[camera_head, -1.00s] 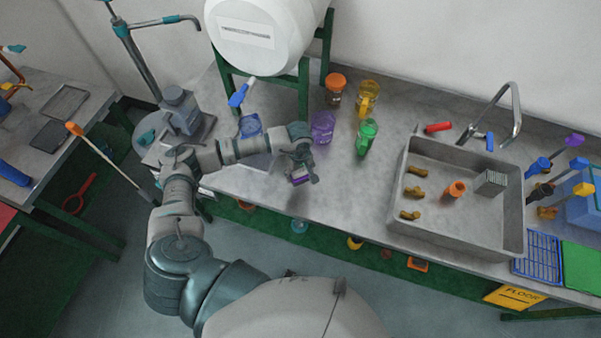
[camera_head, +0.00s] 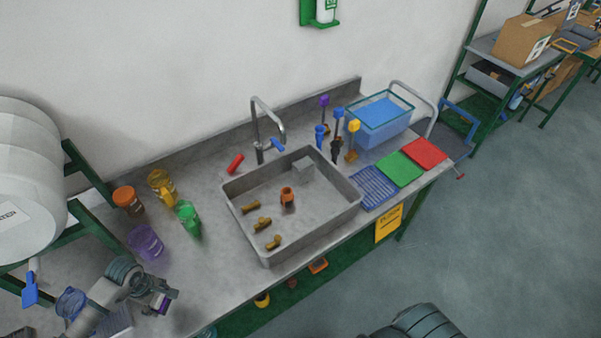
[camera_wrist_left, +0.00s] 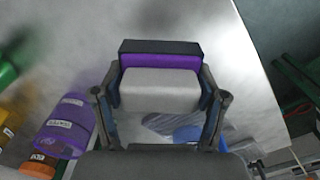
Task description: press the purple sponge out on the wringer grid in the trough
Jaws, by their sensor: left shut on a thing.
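My left gripper (camera_head: 163,297) is at the lower left of the head view, above the front part of the steel counter. It is shut on the purple sponge (camera_head: 159,304). In the left wrist view the purple sponge (camera_wrist_left: 160,61) sits between the fingers, with a dark layer and a pale grey block beside it. The grey trough (camera_head: 355,203) is farther right, apart from the gripper. A small grey ribbed block (camera_head: 303,171) stands at its back; I cannot tell if it is the wringer grid. My right gripper is not in view.
The tap (camera_head: 268,130) rises behind the trough. A blue rack (camera_head: 376,188) lies right of it. Brass fittings (camera_head: 262,224) lie inside.

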